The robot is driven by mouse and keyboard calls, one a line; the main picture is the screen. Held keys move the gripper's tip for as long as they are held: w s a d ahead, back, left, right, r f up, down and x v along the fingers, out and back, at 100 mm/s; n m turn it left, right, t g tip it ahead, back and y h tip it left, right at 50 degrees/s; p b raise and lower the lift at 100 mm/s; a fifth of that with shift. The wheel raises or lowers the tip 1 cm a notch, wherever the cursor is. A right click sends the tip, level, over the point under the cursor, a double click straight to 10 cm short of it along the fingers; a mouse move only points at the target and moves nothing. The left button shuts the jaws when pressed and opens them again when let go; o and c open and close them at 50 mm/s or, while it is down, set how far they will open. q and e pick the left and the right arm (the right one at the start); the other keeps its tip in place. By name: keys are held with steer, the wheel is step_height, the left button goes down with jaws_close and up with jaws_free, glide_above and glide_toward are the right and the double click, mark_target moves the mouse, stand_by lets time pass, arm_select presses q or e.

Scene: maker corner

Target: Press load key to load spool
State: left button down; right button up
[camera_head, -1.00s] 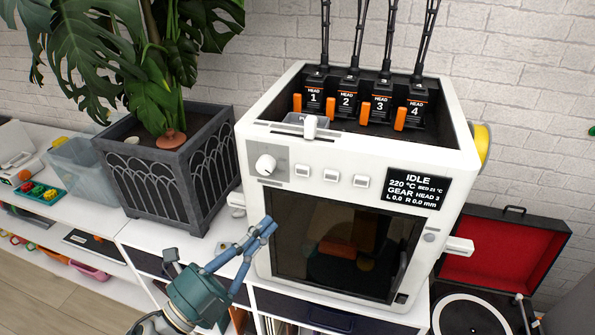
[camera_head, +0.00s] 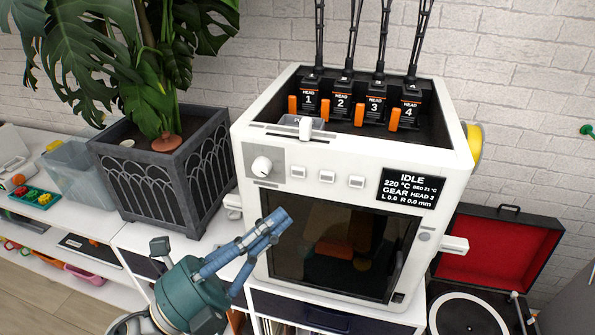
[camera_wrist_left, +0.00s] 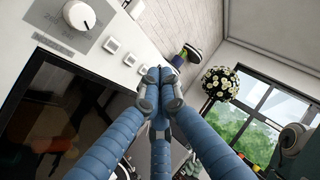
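The white printer (camera_head: 345,155) stands on a white shelf unit. Its front has a round dial and a row of three small keys: the left key (camera_head: 298,172), the middle key (camera_head: 327,177) and the right key (camera_head: 357,182). Their labels are too small to read. The display (camera_head: 412,189) reads IDLE, GEAR HEAD 3. A yellow spool (camera_head: 481,146) shows partly behind the printer's right side. My left gripper (camera_head: 281,220) is in front of the printer door, below the keys, with its fingertips together and empty. The keys also show in the left wrist view (camera_wrist_left: 130,60). My right gripper is out of view.
The dial (camera_head: 262,166) is left of the keys. A lever (camera_head: 306,128) sticks up at the top front edge. A dark planter (camera_head: 165,170) stands to the left, a record player (camera_head: 475,315) to the right. The space before the keys is clear.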

arm_select(q)
steer(key=shift+w+d, duration=0.4)
steer(key=shift+w, duration=0.85)
steer(key=shift+w+d, duration=0.45)
steer(key=shift+w, duration=0.8)
steer(key=shift+w+d, duration=0.4)
steer(key=shift+w, duration=0.85)
steer(key=shift+w+d, duration=0.1)
steer(key=shift+w, duration=0.3)
steer(key=shift+w+d, duration=0.1)
steer(key=shift+w, duration=0.2)
steer(key=shift+s, duration=0.1)
steer(key=shift+s+a, duration=0.25)
steer(key=shift+s, duration=0.4)
steer(key=shift+s, duration=0.1)
steer(key=shift+s+a, duration=0.25)
steer(key=shift+s, duration=0.5)
steer(key=shift+s+a, duration=0.25)
steer(key=shift+s, duration=0.55)
steer(key=shift+s+a, duration=0.25)
steer(key=shift+s, duration=0.5)
